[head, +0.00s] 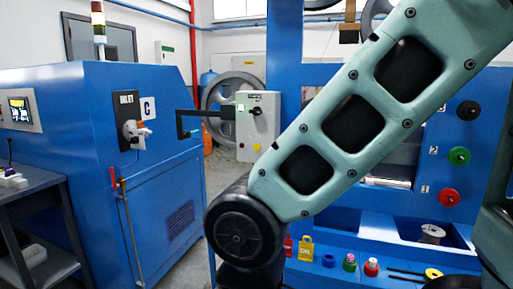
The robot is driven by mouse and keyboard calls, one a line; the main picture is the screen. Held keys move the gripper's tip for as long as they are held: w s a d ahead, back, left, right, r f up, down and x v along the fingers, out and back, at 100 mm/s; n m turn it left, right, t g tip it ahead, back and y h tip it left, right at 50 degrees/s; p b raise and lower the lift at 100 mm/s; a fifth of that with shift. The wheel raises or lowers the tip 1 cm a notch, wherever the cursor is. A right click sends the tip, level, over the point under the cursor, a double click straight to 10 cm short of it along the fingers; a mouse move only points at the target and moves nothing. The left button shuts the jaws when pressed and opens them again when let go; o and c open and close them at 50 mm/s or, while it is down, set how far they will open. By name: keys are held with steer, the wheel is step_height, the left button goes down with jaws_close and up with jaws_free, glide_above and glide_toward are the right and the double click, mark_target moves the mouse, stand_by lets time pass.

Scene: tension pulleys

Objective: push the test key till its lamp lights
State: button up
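No part is clearly labelled as the test key, and I cannot tell which one it is. A grey control box (264,133) stands in the middle background. It carries a small bright green square (240,107), which looks lit, a black rotary knob (257,110) and a small yellow round part (257,147). My arm crosses the picture from upper right to lower centre, in front of the blue machine. My gripper is not in view, so its distance to the box and its state cannot be seen.
A blue cabinet (165,190) stands at left, with a black angled bar (205,113) between it and the box. A dark bench (35,190) is at far left. Coloured knobs (459,156) line the right machine. Small locks and caps sit on a low blue ledge (330,280). Floor shows between cabinet and ledge.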

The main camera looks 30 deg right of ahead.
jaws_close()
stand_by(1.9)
